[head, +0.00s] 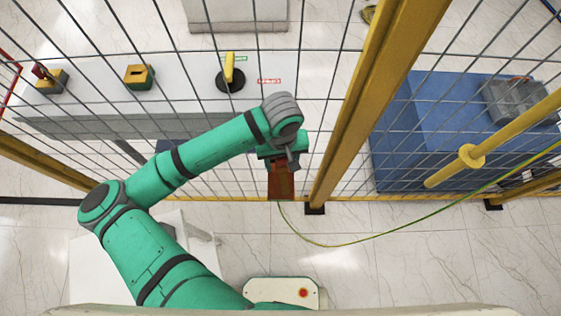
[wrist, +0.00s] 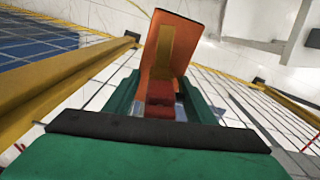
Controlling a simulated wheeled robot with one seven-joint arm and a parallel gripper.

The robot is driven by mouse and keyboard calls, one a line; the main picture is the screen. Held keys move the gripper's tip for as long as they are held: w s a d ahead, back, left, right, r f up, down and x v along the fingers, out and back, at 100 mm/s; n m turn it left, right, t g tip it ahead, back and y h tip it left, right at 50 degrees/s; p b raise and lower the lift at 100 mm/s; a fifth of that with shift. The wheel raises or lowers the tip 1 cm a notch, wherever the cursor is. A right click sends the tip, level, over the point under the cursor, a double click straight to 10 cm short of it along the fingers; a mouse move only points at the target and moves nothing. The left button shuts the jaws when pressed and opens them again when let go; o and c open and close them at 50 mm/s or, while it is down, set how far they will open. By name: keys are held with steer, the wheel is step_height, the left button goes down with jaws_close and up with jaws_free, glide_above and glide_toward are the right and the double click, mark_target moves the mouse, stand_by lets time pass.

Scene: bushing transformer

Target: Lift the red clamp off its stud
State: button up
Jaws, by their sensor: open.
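The red clamp (head: 280,186) is at the foot of the wire fence, just left of the yellow post, with a yellow-green cable (head: 376,239) running from beside it to the right. In the wrist view the orange-red clamp (wrist: 184,30) stands ahead of my gripper, with a tan strip down its middle and a darker red block at its near end. My gripper (wrist: 161,98) is open, its green fingers on either side of that red block; contact cannot be told. It shows in the head view (head: 281,160) right above the clamp. The stud is hidden.
A wire fence with a thick yellow post (head: 372,85) stands close right of my gripper. Behind it are a blue block (head: 420,125) and a white table (head: 185,85) with several small fixtures. The tiled floor (head: 420,275) in front is mostly clear.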

steer(key=shift+f, duration=0.1)
steer(key=shift+c, duration=0.3)
steer(key=c, duration=1.1)
steer(key=shift+o, duration=0.2)
steer(key=shift+r, duration=8.5)
